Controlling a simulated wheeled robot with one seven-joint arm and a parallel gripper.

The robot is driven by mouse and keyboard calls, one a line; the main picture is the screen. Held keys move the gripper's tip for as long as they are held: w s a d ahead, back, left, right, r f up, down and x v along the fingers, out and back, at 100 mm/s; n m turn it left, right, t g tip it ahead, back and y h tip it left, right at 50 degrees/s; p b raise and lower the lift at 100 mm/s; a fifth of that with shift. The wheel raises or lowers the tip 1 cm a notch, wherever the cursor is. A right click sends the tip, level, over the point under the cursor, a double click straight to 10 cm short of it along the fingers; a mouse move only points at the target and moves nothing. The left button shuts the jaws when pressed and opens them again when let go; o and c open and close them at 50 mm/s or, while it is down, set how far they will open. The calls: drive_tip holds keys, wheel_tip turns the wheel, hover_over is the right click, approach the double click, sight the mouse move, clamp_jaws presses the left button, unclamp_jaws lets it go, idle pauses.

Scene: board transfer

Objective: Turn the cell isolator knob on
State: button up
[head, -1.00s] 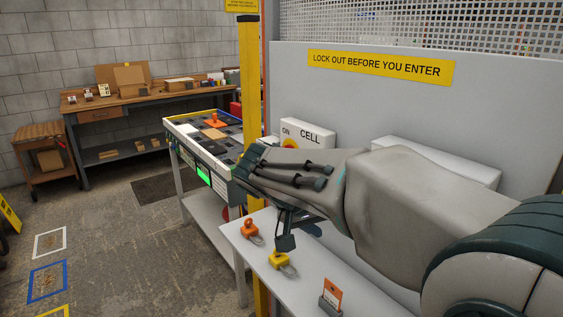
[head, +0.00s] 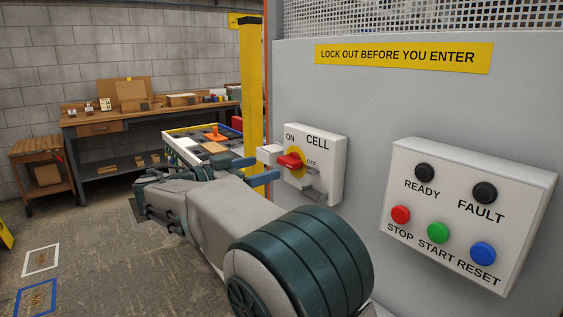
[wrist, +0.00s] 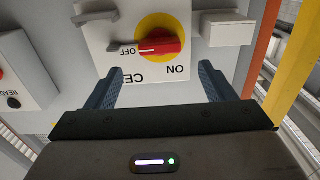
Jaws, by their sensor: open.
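The cell isolator (head: 326,145) is a white box on the grey wall panel, marked ON, OFF and CELL. Its red knob (head: 291,160) sits on a yellow disc, with the handle lying towards OFF; the knob also shows in the wrist view (wrist: 160,46). A grey hasp (head: 313,186) is beside the OFF mark, with no padlock visible on it. My gripper (head: 268,168) is open and empty in front of the isolator. In the wrist view, its two fingers (wrist: 160,67) stand apart either side of the knob's line, short of the knob, with no visible contact.
A small white box (head: 269,154) is fixed left of the isolator. A button panel (head: 468,215) with READY, FAULT, STOP, START and RESET is to the right. A yellow post (head: 251,80) stands at the left. A workbench (head: 150,113) is farther back.

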sight(284, 162)
drive_tip(key=x, duration=0.7)
drive_tip(key=shift+w+d+p, duration=0.1)
drive_tip(key=shift+d+p, duration=0.05)
drive_tip(key=shift+p, duration=0.2)
drive_tip(key=c, duration=1)
